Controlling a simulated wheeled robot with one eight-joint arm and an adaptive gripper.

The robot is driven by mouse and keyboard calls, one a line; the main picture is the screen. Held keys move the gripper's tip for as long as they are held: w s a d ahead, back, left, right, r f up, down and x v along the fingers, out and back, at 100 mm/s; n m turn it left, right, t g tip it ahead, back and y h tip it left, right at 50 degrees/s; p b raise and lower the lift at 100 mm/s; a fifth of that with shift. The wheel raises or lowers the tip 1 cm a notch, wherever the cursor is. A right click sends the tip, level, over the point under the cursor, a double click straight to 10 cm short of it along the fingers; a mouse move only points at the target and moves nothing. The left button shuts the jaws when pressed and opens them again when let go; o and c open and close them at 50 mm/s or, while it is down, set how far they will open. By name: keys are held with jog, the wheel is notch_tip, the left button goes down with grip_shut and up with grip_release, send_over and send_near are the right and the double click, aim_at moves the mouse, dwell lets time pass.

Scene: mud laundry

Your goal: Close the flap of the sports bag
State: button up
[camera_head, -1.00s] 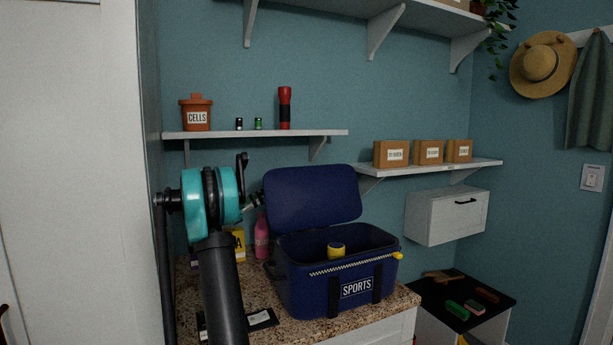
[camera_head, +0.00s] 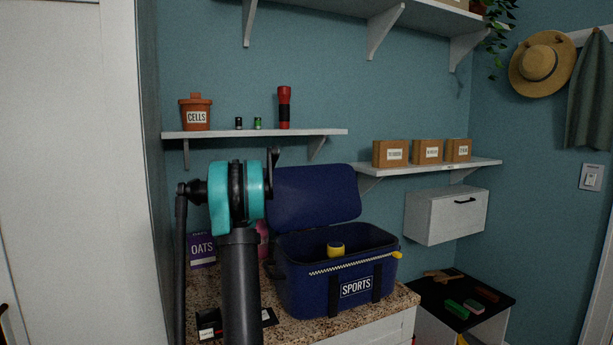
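The dark blue sports bag (camera_head: 300,285) stands on the speckled counter with a white SPORTS label on its front. Its flap (camera_head: 313,195) is open and stands up at the back, leaning slightly backward. A yellow-topped object (camera_head: 336,248) shows inside the bag. A yellow zip pull (camera_head: 396,255) sits at the right end of the checkered zip line. My arm with its teal joint rises in front of the counter, left of the bag. A narrow dark part at my arm's end (camera_head: 272,172) overlaps the flap's left edge in the picture. Its fingers cannot be made out, and contact is unclear.
A purple OATS box (camera_head: 202,250) and a partly hidden pink bottle (camera_head: 262,240) stand left of the bag. A shelf (camera_head: 255,133) hangs above, with a CELLS pot, two batteries and a red flashlight (camera_head: 284,107). A wall cabinet (camera_head: 446,218) is at the right.

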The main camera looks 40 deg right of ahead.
jog(key=shift+s+d+r, duration=0.15)
jog(key=shift+s+d, duration=0.05)
jog(key=shift+d, duration=0.2)
grip_shut()
